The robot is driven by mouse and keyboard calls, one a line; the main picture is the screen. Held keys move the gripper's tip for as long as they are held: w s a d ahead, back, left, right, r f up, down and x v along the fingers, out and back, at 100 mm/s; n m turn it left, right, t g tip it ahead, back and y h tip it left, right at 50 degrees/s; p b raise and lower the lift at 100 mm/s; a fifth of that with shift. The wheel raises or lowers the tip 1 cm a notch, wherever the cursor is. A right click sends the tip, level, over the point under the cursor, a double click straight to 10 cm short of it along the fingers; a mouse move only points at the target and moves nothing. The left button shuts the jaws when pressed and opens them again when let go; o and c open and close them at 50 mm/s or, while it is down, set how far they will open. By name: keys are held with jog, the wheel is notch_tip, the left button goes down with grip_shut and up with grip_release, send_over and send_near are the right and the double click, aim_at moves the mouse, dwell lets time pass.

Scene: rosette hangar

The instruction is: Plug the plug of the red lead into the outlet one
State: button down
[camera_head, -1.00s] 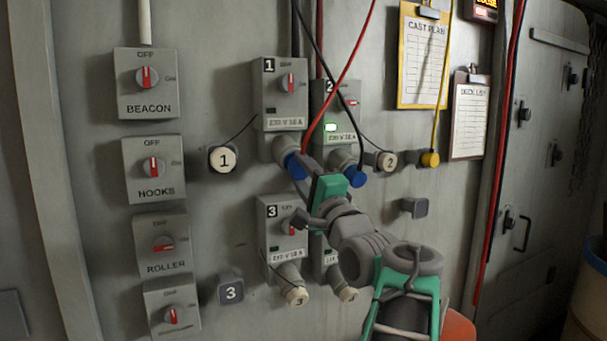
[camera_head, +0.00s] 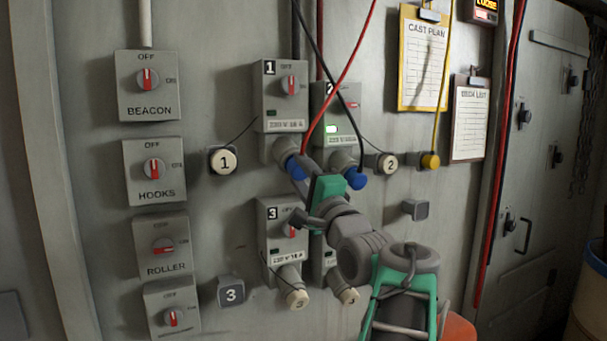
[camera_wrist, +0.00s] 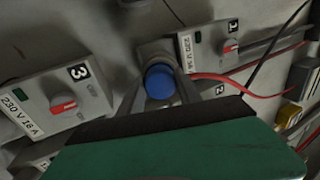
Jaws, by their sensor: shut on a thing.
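My gripper (camera_head: 309,177) is at the socket under the box of outlet one (camera_head: 281,95). It is shut on the blue plug (camera_head: 292,168) of the red lead (camera_head: 337,85), which also shows in the wrist view (camera_wrist: 160,84). The plug sits at the mouth of the grey socket (camera_head: 284,148), in line with it. I cannot tell how deep it is in. The red lead (camera_wrist: 235,88) runs from the plug. The box's switch (camera_head: 291,85) has a red handle, and its lamp is dark. The cap marked 1 (camera_head: 224,160) hangs at the left.
Outlet two (camera_head: 335,110), with a lit green lamp, holds a blue plug (camera_head: 355,178) on a black lead close right of my gripper. Outlet three (camera_head: 281,228) is below, its socket capped (camera_head: 297,298). A yellow lead's plug (camera_head: 430,160) is farther right.

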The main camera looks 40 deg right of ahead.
jog(key=c, duration=0.7)
grip_release()
jog(key=shift+c, duration=0.2)
